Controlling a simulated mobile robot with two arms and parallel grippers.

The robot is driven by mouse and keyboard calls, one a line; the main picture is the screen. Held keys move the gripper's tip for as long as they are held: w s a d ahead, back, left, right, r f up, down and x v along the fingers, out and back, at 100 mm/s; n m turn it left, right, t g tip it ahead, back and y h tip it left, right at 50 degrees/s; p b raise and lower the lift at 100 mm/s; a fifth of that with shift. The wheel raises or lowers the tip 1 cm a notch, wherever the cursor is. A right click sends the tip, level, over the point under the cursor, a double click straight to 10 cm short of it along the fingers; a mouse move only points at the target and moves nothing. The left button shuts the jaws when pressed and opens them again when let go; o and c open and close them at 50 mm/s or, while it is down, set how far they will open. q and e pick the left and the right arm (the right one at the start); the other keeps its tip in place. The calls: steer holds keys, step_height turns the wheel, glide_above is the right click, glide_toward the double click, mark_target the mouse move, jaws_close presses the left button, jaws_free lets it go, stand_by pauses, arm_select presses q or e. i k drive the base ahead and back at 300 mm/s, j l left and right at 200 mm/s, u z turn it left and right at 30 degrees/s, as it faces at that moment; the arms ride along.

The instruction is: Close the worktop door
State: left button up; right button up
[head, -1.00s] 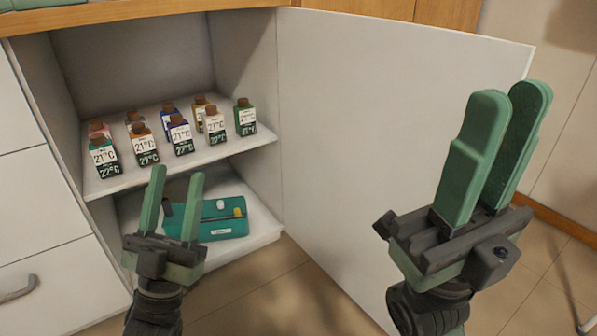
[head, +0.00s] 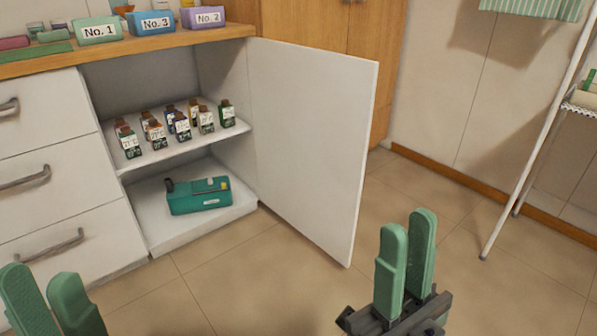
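The white worktop door (head: 312,140) stands wide open, hinged at the right side of the cabinet opening and swung out to the right. The cabinet's inside (head: 135,90) is in plain view. My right gripper (head: 408,262) is in front of the door's free edge, lower right, with its two green fingers apart by a small gap and nothing between them. My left gripper (head: 45,300) is at the lower left, in front of the drawers, its green fingers apart and empty. Neither gripper appears to touch the door.
Several small bottles (head: 170,125) stand on the upper shelf, and a teal case (head: 198,195) lies below. White drawers (head: 45,175) with handles are at left. The worktop (head: 130,46) holds numbered boxes. A white-legged rack (head: 540,140) stands at right. Floor between is clear.

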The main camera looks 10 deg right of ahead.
mark_target(312, 107)
steer(key=l+u, duration=0.15)
steer(key=u, duration=0.3)
steer(key=l+u, duration=0.15)
steer(key=u, duration=0.35)
steer(key=l+u, duration=0.15)
steer(key=u, duration=0.3)
steer(key=l, duration=4)
steer(key=i, duration=0.1)
